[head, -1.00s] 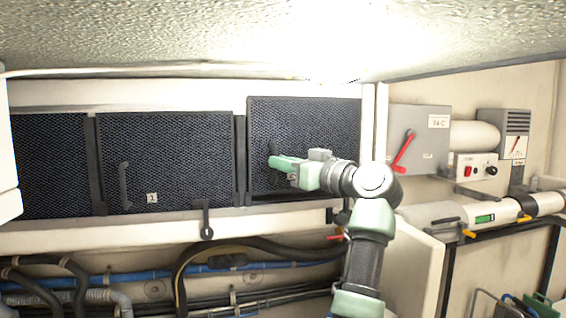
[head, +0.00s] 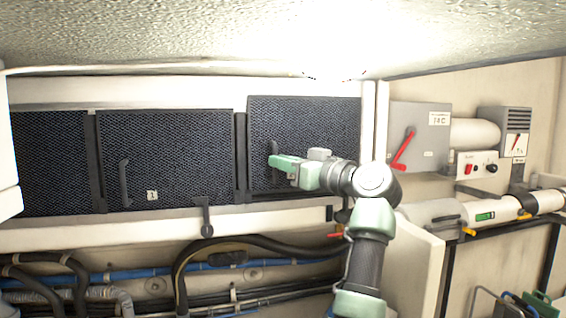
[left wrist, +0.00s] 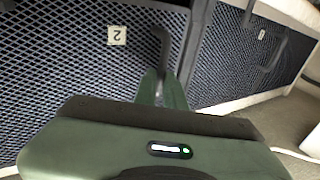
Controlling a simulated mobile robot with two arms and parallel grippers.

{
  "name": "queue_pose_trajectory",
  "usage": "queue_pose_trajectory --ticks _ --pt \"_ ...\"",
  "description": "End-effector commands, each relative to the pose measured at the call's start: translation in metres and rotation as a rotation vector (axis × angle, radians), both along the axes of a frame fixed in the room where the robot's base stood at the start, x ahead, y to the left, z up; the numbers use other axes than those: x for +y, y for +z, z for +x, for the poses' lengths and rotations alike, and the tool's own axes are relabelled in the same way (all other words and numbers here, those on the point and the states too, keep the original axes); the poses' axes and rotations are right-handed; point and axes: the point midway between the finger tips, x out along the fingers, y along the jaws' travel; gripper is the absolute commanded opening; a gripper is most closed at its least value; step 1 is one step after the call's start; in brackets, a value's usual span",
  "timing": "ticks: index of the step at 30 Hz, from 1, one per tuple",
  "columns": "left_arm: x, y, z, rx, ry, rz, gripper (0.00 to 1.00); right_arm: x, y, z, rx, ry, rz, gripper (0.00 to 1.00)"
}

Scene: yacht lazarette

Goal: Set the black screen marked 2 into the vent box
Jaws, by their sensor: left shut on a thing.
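The black mesh screen (head: 330,125) is the rightmost panel of the vent box. In the left wrist view, the screen (left wrist: 60,95) shows a tag marked 2 (left wrist: 117,36). My left gripper (head: 274,161) is in front of its left part, shut on its dark upright handle (left wrist: 160,45). The screen sits in front of the right opening and looks slightly proud of its neighbours. The vent box (head: 150,230) is a pale frame with dark dividers. I cannot tell whether the screen's back edges are seated. My right gripper is not in view.
A screen marked 1 (head: 165,160) and another mesh panel (head: 48,160) fill the openings to the left. A dark latch (head: 206,218) hangs on the lower frame. Hoses (head: 250,245) run below. A grey box with a red lever (head: 420,135) stands right; the ceiling is low.

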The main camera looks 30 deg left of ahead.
Motion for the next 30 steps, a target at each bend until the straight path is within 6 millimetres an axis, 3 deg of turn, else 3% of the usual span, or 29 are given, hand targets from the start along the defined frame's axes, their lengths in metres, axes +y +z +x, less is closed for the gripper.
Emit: queue_pose_trajectory --ticks 30 --pt "-0.001 -0.019 0.0 -0.004 -0.001 0.002 0.0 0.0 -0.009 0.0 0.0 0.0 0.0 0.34"
